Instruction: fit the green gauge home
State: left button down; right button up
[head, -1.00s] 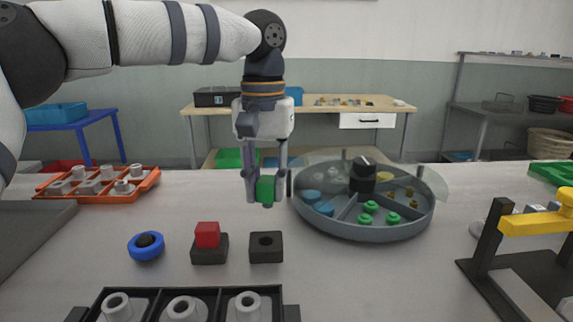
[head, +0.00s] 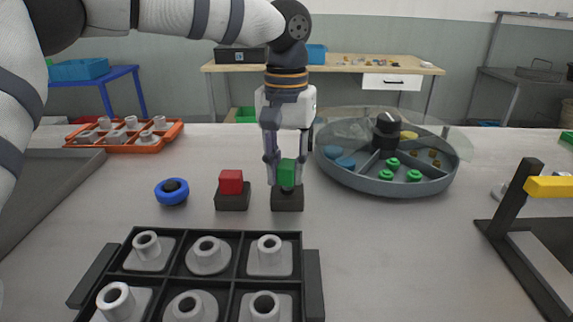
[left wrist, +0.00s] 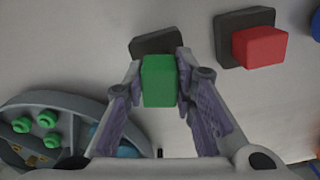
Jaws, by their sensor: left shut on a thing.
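The green gauge (head: 286,173), a small green block, is between the fingers of my left gripper (head: 287,175). The gripper is shut on it and points down. The gauge is over the black holed block (head: 287,202); I cannot tell whether it touches or enters the hole. In the left wrist view the green gauge (left wrist: 159,82) sits between both finger pads, in front of the black block (left wrist: 155,43), which is partly hidden. A red gauge (head: 231,182) sits on a second black block (head: 233,203) to the left. My right gripper is out of view.
A blue ring (head: 172,192) with a dark centre lies left. A round divided tray (head: 400,188) with a clear cover stands close on the right. A black rack (head: 312,285) of grey parts is in front. A yellow-and-black frame (head: 515,210) stands at right.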

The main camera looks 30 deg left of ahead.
aim_at(286, 165)
pick_arm(q)
jog(key=shift+s+f, duration=0.1)
jog(key=shift+f, duration=0.95)
dwell(2.9)
jog(key=c, duration=1.2)
grip_release()
jog(key=shift+c, duration=0.2)
jog(key=shift+r, duration=0.1)
notch_tip(286, 165, up, 12)
jog(key=shift+f, duration=0.1)
